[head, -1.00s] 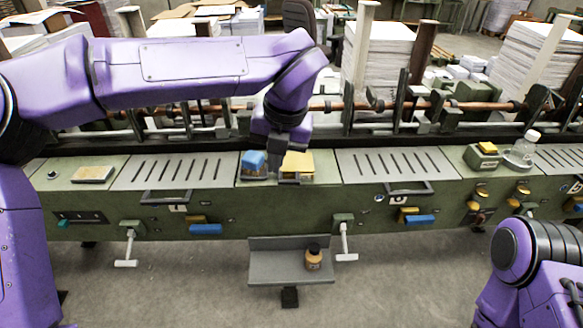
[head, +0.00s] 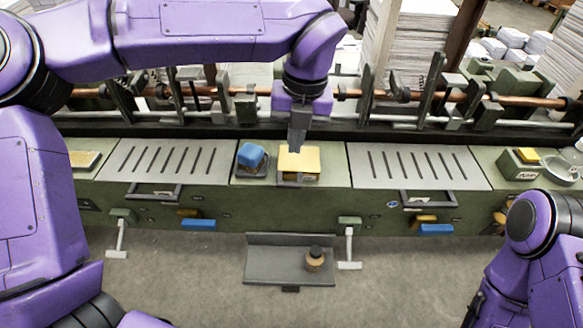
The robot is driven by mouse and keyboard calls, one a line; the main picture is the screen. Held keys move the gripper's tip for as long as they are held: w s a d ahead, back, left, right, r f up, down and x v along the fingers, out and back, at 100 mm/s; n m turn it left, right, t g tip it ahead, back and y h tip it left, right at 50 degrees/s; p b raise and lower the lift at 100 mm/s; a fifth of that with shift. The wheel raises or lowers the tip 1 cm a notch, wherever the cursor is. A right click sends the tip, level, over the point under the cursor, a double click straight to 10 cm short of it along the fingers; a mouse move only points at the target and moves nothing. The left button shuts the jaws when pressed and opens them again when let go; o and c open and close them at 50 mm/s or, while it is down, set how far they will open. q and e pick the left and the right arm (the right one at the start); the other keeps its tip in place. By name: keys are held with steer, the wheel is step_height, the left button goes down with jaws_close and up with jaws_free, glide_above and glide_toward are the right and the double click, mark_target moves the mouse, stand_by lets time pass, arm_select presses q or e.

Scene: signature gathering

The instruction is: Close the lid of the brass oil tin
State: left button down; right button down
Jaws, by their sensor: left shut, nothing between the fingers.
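The brass oil tin (head: 312,163), yellow on top with a darker front edge, sits on the green machine ledge near the middle of the head view. I cannot tell whether its yellow top is a fully lowered lid. My left gripper (head: 296,150) points down with its fingers together and empty. Its tips overlap the tin's top in the picture, towards its back left; I cannot tell whether they touch it. My right arm shows at the lower right, but its gripper is out of view.
A blue sponge-like block (head: 251,155) in a dark holder is left of the tin. Slotted grey plates (head: 420,168) flank this area. A small bottle (head: 314,260) stands on a grey shelf (head: 262,262) below.

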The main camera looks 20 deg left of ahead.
mark_target(289, 183)
arm_select(q)
steer(key=f, duration=0.3)
steer(key=f+p, duration=0.1)
steer(key=f, duration=0.2)
steer(key=a+f, duration=0.1)
steer(key=f, duration=0.2)
steer(key=shift+f+p, duration=0.4)
steer(key=shift+f, duration=0.15)
